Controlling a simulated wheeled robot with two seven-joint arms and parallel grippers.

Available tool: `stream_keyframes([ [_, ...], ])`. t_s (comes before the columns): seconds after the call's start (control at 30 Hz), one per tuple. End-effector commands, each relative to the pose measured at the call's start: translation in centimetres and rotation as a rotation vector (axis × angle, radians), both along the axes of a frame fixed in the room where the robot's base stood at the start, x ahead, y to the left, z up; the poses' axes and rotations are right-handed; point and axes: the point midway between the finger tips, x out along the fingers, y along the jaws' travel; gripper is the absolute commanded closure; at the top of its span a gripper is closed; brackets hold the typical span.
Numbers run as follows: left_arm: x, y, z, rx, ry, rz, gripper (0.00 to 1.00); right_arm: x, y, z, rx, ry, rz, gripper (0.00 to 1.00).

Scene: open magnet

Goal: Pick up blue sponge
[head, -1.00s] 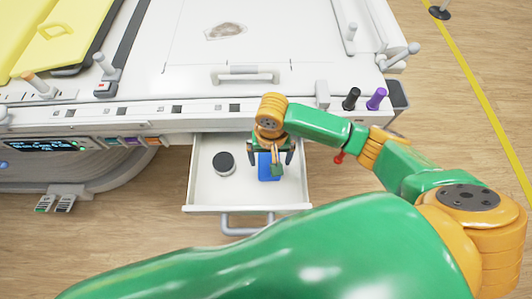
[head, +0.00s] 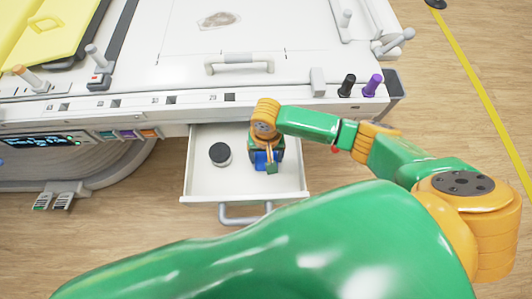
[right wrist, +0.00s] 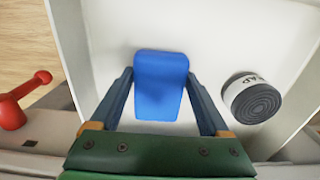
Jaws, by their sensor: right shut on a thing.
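The blue sponge (right wrist: 160,85) lies in the white open drawer (head: 201,180), between the two fingers of my right gripper (right wrist: 159,76) in the right wrist view. The fingers are shut on its left and right sides. In the head view my right gripper (head: 266,160) is over the right half of the drawer and hides most of the sponge. From these views I cannot tell whether the sponge is clear of the drawer floor. My left gripper is not in view.
A black roll with a white band (head: 220,154) lies in the drawer left of the sponge and also shows in the right wrist view (right wrist: 251,98). The drawer walls surround both. The drawer handle (head: 245,212) is at the front, and the white worktop is behind.

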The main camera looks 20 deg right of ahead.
Motion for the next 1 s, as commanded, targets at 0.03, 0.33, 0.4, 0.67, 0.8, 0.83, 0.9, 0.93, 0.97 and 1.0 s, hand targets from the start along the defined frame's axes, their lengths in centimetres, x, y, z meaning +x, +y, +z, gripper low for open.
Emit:
stream_keyframes([
  [0.03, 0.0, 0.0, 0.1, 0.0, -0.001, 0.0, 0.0, 0.0, 0.0, 0.2, 0.001, 0.0, 0.0, 0.81],
  [0.33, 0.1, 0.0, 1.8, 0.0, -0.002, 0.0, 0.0, -2.4, 0.2, 6.4, 0.005, -0.001, 0.004, 0.81],
  [0.4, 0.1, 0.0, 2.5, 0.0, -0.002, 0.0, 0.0, -4.1, 0.3, 8.4, 0.005, -0.001, 0.004, 0.81],
  [0.67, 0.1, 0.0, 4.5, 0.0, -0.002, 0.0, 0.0, -11.3, 0.4, 12.4, 0.0, 0.002, 0.001, 0.81],
  [0.8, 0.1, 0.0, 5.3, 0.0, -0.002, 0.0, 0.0, -13.4, 0.5, 13.1, -0.002, 0.002, 0.0, 0.81],
  [0.83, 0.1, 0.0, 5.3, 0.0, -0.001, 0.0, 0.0, -13.6, 0.5, 13.1, -0.001, 0.001, -0.001, 0.81],
  [0.9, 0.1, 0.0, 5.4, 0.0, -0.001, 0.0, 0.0, -13.9, 0.6, 13.1, 0.0, 0.001, -0.001, 0.81],
  [0.93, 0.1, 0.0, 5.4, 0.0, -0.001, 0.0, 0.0, -13.9, 0.6, 13.1, 0.0, 0.0, 0.0, 0.81],
  [0.97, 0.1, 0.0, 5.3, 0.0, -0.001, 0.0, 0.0, -13.8, 0.5, 13.1, 0.0, -0.001, 0.003, 0.81],
  [1.0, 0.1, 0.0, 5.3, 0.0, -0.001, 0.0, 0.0, -13.4, 0.2, 13.2, -0.002, -0.003, 0.013, 0.81],
])
